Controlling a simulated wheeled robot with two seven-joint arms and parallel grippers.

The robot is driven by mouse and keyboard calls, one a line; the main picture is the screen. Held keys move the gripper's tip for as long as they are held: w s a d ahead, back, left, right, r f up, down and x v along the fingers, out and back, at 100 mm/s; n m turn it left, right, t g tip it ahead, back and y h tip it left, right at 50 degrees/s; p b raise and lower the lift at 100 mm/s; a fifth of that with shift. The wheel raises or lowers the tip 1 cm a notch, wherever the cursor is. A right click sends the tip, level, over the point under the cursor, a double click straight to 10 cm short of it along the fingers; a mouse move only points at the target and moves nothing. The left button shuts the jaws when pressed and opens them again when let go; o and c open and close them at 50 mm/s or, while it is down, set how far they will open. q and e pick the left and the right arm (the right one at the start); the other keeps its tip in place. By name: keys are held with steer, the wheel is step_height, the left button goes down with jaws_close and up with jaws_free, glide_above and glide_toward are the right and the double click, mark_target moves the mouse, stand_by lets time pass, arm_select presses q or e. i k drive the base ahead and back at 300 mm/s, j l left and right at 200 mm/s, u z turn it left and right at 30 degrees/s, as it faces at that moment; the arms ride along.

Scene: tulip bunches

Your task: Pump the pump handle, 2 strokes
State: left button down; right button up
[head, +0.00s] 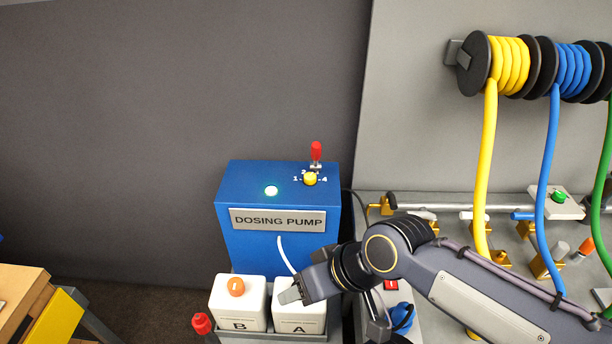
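The blue dosing pump (277,240) stands in the middle of the head view, with a name plate on its front. An upright red grip (316,151) on a short metal stem rises at the back right of its top. A yellow dial (310,179) with number marks sits just in front of it. Another red knob (201,323) shows low at the left of the canisters; I cannot tell which red part is the pump handle. My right gripper (290,295) is over white canister A (302,319), below and in front of the pump. Its fingers are unclear. My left gripper is out of view.
White canister B (238,308) with an orange cap stands left of A in a grey tray. A thin white hose (286,255) runs down the pump front. Yellow (487,165) and blue hoses (549,190) hang at the right. A wooden bench (22,300) is at the lower left.

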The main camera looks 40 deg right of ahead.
mark_target(316, 148)
steer(key=z, duration=1.4)
